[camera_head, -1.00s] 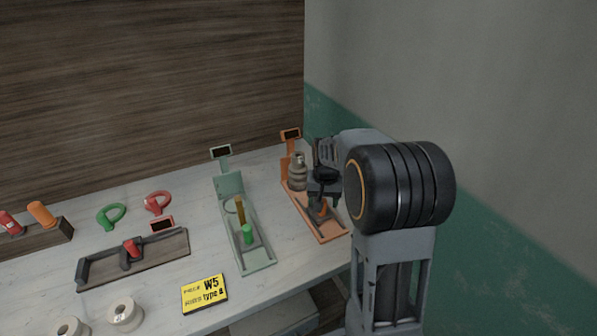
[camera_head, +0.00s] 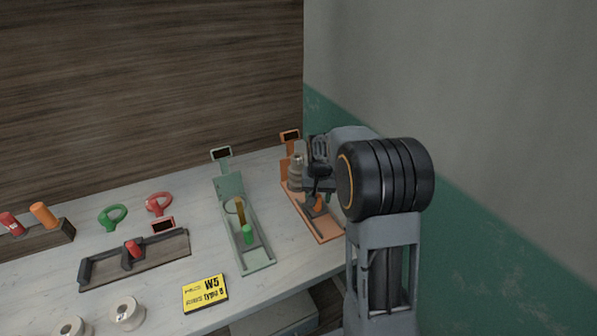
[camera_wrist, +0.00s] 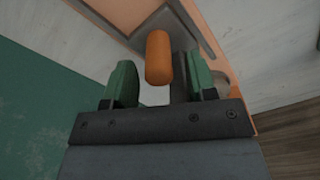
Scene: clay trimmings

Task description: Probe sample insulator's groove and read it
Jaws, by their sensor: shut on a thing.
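The sample insulator (camera_head: 295,174), grey-brown and ribbed, stands upright near the back of the orange gauge (camera_head: 325,232). An orange knob (camera_head: 318,203) stands on the gauge in front of the insulator. My gripper (camera_head: 322,196) is low over the gauge and shut on this knob. In the wrist view, the orange knob (camera_wrist: 158,56) lies between the green fingertips (camera_wrist: 160,78), with a grey part beside it. The gauge's small dark display (camera_head: 290,136) stands at its back; no reading is legible. My wrist hides part of the gauge, and the probe's contact with the groove cannot be made out.
A green gauge (camera_head: 259,266) with a green knob stands left of the orange one. A yellow card (camera_head: 205,293) reading W5 lies at the front. Left are a dark gauge tray (camera_head: 160,263), red and green rings and white spools. A green-grey wall (camera_head: 480,230) is close on the right.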

